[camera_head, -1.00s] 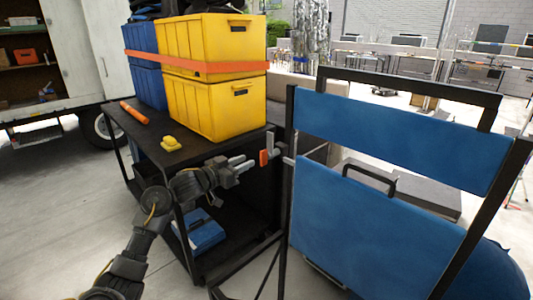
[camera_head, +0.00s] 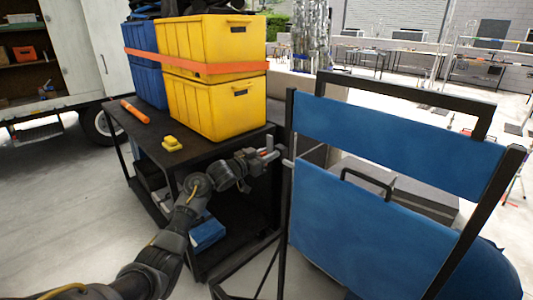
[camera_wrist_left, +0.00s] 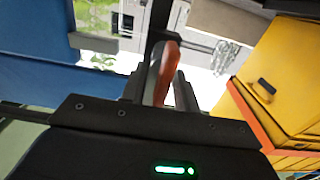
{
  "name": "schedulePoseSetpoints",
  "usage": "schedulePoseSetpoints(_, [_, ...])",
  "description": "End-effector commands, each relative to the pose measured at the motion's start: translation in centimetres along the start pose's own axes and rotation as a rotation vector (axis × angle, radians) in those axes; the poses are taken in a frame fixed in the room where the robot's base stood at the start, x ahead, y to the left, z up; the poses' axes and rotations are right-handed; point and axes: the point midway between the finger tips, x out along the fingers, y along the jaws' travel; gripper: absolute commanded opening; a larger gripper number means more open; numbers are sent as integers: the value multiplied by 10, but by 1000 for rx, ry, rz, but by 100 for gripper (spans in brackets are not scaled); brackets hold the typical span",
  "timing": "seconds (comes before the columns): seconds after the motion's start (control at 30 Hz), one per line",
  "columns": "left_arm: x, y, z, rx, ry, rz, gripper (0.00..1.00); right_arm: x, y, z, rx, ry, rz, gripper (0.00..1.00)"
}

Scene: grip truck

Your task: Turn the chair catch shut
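The chair catch is an orange handle (camera_head: 264,152) with a pale grey part, at the left post of the blue folding chair (camera_head: 390,220). My left gripper (camera_head: 260,157) has reached the catch from the left. In the left wrist view the orange handle (camera_wrist_left: 165,72) stands between the dark fingers of my left gripper (camera_wrist_left: 156,90), one on each side. Whether the fingers press on the handle cannot be told. The chair stands upright, with two blue panels in a black frame. My right gripper is not in view.
A black cart (camera_head: 150,138) stands left of the chair, with yellow crates (camera_head: 215,105) and blue crates (camera_head: 148,82) strapped on top. A yellow item (camera_head: 172,144) and an orange tube (camera_head: 134,112) lie on it. My left arm passes in front of the cart.

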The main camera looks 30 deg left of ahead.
Motion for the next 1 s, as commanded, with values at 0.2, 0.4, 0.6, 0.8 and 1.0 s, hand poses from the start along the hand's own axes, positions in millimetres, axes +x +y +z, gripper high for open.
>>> schedulePoseSetpoints(0.2, [0, 0, 0, 0, 0, 0, 31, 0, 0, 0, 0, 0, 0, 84])
schedulePoseSetpoints(0.4, [0, 0, 0, 0, 0, 0, 5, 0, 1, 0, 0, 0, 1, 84])
schedulePoseSetpoints(0.6, [0, 0, 0, 0, 0, 0, 0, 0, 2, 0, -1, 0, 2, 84])
schedulePoseSetpoints(0.8, [0, 0, 1, 25, 0, 0, 0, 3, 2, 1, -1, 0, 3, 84])
schedulePoseSetpoints(1.0, [0, 2, 3, 115, 0, 0, 0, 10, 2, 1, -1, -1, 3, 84])
